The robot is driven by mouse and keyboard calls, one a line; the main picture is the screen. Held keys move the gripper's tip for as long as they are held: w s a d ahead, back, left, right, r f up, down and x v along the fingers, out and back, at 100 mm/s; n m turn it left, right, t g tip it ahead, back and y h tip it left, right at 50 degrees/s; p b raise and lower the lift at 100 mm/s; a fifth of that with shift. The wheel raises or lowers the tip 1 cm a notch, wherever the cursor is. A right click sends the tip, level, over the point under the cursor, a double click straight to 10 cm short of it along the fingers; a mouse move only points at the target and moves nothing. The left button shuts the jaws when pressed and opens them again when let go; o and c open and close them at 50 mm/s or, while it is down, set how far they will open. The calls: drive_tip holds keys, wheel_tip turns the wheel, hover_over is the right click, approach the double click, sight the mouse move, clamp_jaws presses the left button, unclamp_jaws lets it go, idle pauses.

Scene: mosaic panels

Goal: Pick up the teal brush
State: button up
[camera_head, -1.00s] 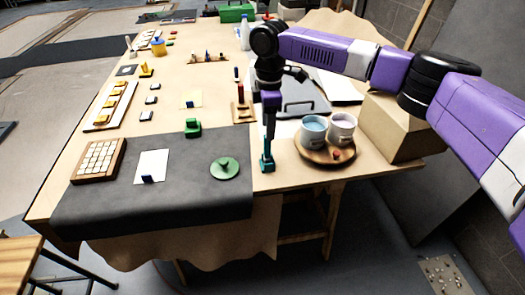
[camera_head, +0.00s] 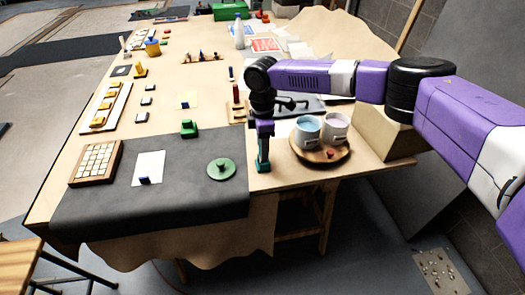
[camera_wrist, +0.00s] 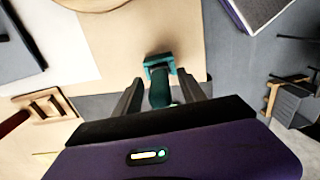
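The teal brush (camera_head: 263,164) stands upright on the table near its front edge, just left of the round wooden tray (camera_head: 301,156). My gripper (camera_head: 263,149) points down over it, and the fingers reach down beside the brush's handle. In the wrist view the teal brush (camera_wrist: 160,68) lies between the two dark fingers of my gripper (camera_wrist: 160,82), with a narrow gap visible on each side of the handle. The gripper looks open around it. Part of the brush's handle is hidden by the gripper in the head view.
The wooden tray holds a blue cup (camera_head: 307,131) and a pale cup (camera_head: 334,127), close to the right of my gripper. A green round piece (camera_head: 221,169) lies on the dark mat (camera_head: 200,205) to the left. A tan box (camera_head: 380,135) stands at the right.

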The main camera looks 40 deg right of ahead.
clamp_jaws()
